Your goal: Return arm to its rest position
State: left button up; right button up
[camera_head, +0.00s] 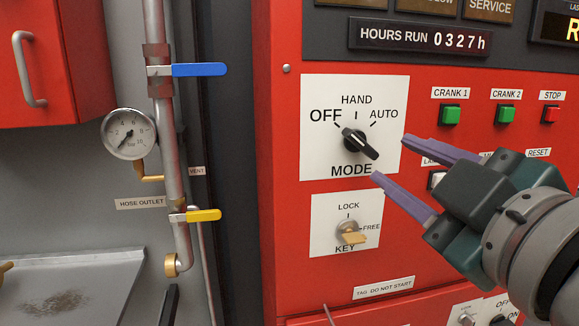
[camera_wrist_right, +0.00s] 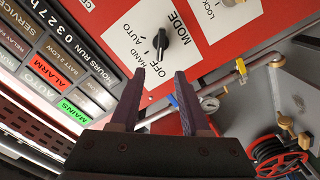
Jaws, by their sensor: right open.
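My right gripper (camera_head: 389,158) comes in from the right in the head view. Its two purple fingers are spread apart with nothing between them, and they also show empty in the right wrist view (camera_wrist_right: 160,74). The fingertips are just right of the black MODE knob (camera_head: 360,144) and look apart from it. The knob's marked end points up-left, toward OFF. The knob also shows beyond the fingers in the wrist view (camera_wrist_right: 161,43). My left gripper is not in view.
The red panel carries a brass key (camera_head: 354,238) in its lock below the knob, and green CRANK buttons (camera_head: 451,115) at right. Left are a pipe with a blue lever (camera_head: 199,70), a yellow lever (camera_head: 203,215) and a gauge (camera_head: 128,133). A hose reel (camera_wrist_right: 281,158) shows in the wrist view.

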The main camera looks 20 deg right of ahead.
dwell(0.3)
jog(key=s+f+m+g, duration=0.5)
jog(key=f+g, duration=0.1)
jog(key=f, duration=0.5)
jog(key=s+a+f+g+y, duration=0.55)
jog(key=s+f+g, duration=0.25)
jog(key=s, duration=0.3)
notch_tip(320, 180, up, 30)
jog(key=p, duration=3)
jog(key=shift+s+a+h, duration=0.3)
jog(key=shift+a+h, duration=0.1)
jog(key=shift+h, duration=0.05)
